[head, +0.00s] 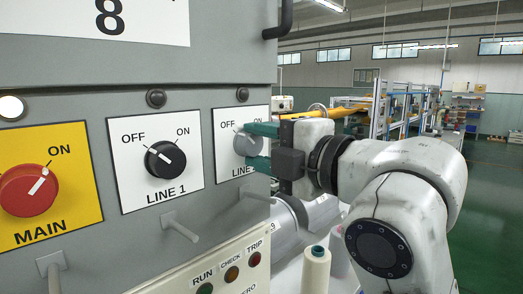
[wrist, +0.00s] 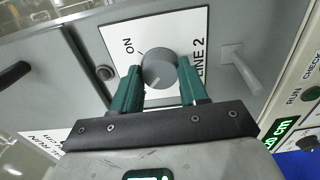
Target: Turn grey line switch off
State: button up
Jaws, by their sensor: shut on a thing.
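The grey line switch is a round grey knob (head: 241,144) on the white LINE 2 plate (head: 221,171), at the right end of the panel in the head view. It also shows in the middle of the wrist view (wrist: 158,69). My gripper (head: 253,146) reaches in from the right with two green fingers. In the wrist view my gripper (wrist: 159,75) has one finger on each side of the knob and is shut on it. The fingers hide part of the knob in the head view, and I cannot tell its pointer's direction.
The black LINE 1 knob (head: 165,159) points to OFF, and the red MAIN knob (head: 28,190) points to ON. Small levers (head: 181,227) stick out below the plates. A cream cone (head: 315,270) stands below my arm.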

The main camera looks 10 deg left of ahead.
jog(key=shift+a+f, duration=0.1)
jog(key=shift+f, duration=0.05)
jog(key=o, duration=1.1)
jog(key=shift+c, duration=0.2)
jog(key=v, duration=1.1)
jog(key=shift+b, duration=0.4)
